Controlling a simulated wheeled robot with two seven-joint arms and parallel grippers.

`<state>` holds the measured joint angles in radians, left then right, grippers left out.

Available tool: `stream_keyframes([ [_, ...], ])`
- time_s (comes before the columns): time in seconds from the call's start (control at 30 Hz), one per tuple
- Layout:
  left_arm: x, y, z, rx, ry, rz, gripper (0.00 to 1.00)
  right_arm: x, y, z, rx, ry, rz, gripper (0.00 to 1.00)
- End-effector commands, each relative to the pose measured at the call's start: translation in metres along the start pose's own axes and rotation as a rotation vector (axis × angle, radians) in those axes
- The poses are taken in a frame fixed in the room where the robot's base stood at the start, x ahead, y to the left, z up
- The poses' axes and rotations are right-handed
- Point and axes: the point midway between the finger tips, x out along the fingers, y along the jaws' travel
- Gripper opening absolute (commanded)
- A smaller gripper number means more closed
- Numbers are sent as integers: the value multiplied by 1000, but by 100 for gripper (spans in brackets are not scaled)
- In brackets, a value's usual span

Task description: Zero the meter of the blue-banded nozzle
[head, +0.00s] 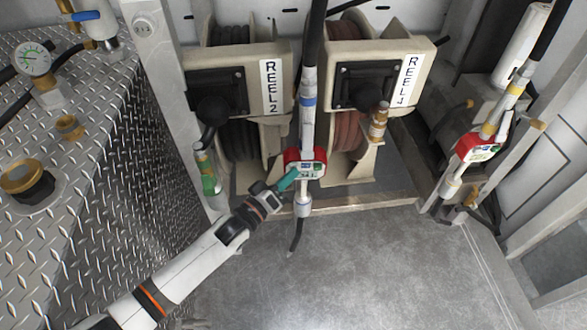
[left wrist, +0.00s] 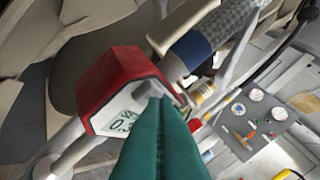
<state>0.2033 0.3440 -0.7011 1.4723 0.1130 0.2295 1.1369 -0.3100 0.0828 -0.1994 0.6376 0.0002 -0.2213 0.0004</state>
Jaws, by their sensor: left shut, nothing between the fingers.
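The blue-banded nozzle (head: 308,102) hangs upright between the two reels, and its blue band shows in the left wrist view (left wrist: 191,48). Its red-cased meter (head: 305,157) has a pale display, also seen in the left wrist view (left wrist: 110,78). My left gripper (head: 293,178) has teal fingers, shut and empty, with tips at the meter's face (left wrist: 158,101). I cannot tell whether they touch it. My right gripper is out of view.
A yellow-banded nozzle with another red meter (head: 478,150) stands at the right. A green-banded nozzle (head: 208,180) hangs at left. Reel 2 (head: 230,80) and a second labelled reel (head: 372,80) are behind. Diamond-plate steel (head: 110,200) lies at left; the floor (head: 370,270) in front is clear.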

Motion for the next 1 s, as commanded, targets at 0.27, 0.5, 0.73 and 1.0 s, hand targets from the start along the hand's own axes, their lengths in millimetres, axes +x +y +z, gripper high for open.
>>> stream_keyframes([
  [0.27,2,4,0,0,-1,0,0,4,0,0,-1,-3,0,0],
  [0.5,1,4,-1,0,-1,0,0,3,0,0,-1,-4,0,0],
  [0.73,-4,-2,-7,-1,0,0,0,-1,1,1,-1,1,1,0],
  [1.0,-11,-8,-13,0,-1,1,0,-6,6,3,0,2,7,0],
])
